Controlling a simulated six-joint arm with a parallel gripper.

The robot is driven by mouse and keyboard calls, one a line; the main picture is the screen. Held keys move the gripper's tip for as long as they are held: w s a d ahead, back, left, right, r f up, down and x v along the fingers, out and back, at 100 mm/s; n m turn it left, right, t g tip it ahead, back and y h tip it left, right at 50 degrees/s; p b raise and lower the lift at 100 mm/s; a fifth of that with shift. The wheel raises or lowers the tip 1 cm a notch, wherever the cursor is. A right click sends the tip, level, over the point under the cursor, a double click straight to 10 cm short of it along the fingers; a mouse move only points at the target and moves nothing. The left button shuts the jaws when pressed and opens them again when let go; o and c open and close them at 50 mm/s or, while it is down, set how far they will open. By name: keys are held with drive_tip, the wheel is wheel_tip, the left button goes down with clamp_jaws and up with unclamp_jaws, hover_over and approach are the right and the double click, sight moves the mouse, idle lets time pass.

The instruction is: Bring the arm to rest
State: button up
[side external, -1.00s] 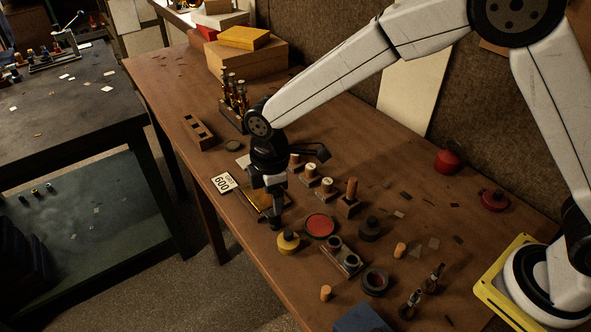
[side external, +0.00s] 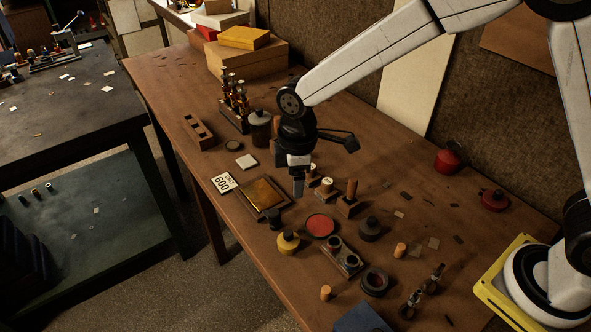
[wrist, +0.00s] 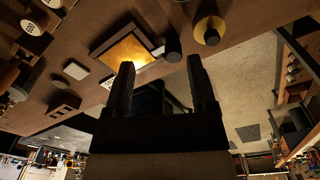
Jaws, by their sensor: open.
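My gripper (side external: 298,188) hangs above the wooden workbench, pointing down, to the right of the framed amber plate (side external: 263,194). In the wrist view its two fingers (wrist: 161,66) stand wide apart with nothing between them. The amber plate shows there too, beyond the fingertips. My arm reaches from the right across the bench. The gripper covers part of the small cork-topped posts (side external: 327,186) behind it.
A yellow-lidded jar (side external: 288,241), a red disc (side external: 320,225), dark pots and brass valves (side external: 233,100) stand around on the bench. A white "600" card (side external: 222,183) lies left of the plate. Boxes (side external: 247,55) are at the back. Bare wood lies along the left front.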

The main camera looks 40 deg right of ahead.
drive_tip(key=s+d+m, duration=0.2)
drive_tip(key=d, duration=0.1)
drive_tip(key=s+d+m, duration=0.2)
drive_tip(key=d, duration=0.2)
drive_tip(key=s+d+r+m+t, duration=0.1)
drive_tip(key=s+d+m, duration=0.1)
drive_tip(key=d+m, duration=0.1)
drive_tip(key=shift+s+d, duration=0.1)
drive_tip(key=shift+d, duration=0.65)
drive_tip(key=s+d+m+t, duration=0.1)
drive_tip(key=s+d+m, duration=0.4)
drive_tip(key=s+d, duration=0.1)
drive_tip(key=shift+s+f+m, duration=0.3)
drive_tip(key=shift+s+f, duration=0.15)
drive_tip(key=shift+s, duration=0.3)
